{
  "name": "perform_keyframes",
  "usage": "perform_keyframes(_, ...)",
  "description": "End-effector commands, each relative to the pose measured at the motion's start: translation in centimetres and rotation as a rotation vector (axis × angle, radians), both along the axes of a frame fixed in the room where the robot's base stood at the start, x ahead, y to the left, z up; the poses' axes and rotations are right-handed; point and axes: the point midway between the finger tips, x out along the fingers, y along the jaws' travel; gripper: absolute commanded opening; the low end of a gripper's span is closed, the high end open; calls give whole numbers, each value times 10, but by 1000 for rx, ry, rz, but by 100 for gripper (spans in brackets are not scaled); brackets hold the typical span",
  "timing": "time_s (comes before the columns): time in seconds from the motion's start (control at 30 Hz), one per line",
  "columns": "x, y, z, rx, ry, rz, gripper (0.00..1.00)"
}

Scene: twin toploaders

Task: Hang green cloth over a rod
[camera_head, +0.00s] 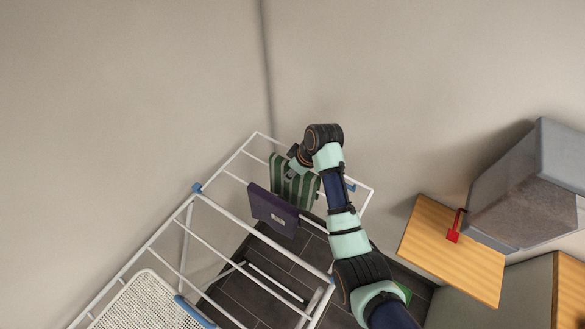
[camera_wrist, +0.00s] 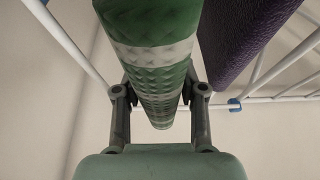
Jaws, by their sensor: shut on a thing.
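The green cloth (camera_head: 281,186) has pale stripes and hangs at the far section of the white drying rack (camera_head: 225,215). My gripper (camera_head: 292,170) is at its upper edge. In the wrist view the green cloth (camera_wrist: 150,60) runs between the two fingers of my gripper (camera_wrist: 160,108), which are shut on it. I cannot tell whether the cloth rests on a rod, as the gripper and arm hide part of it. A purple cloth (camera_head: 272,211) hangs over a rod just in front of it, and shows at the upper right of the wrist view (camera_wrist: 240,35).
A white perforated basket (camera_head: 145,302) sits at the rack's near left. Blue joints (camera_head: 197,188) mark the rack frame. To the right are a wooden top (camera_head: 450,250) with a red object (camera_head: 455,228) and a grey box (camera_head: 535,185). Walls stand close behind the rack.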

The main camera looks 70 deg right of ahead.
Motion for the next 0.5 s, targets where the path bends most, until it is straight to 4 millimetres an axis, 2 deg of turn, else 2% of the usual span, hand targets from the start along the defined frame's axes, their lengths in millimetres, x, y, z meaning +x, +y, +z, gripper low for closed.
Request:
perform_keyframes(0.03,0,0,-10,1,1,0,0)
perform_keyframes(0.3,0,0,-42,1,1,0,0)
perform_keyframes(0.5,0,0,-56,1,1,0,0)
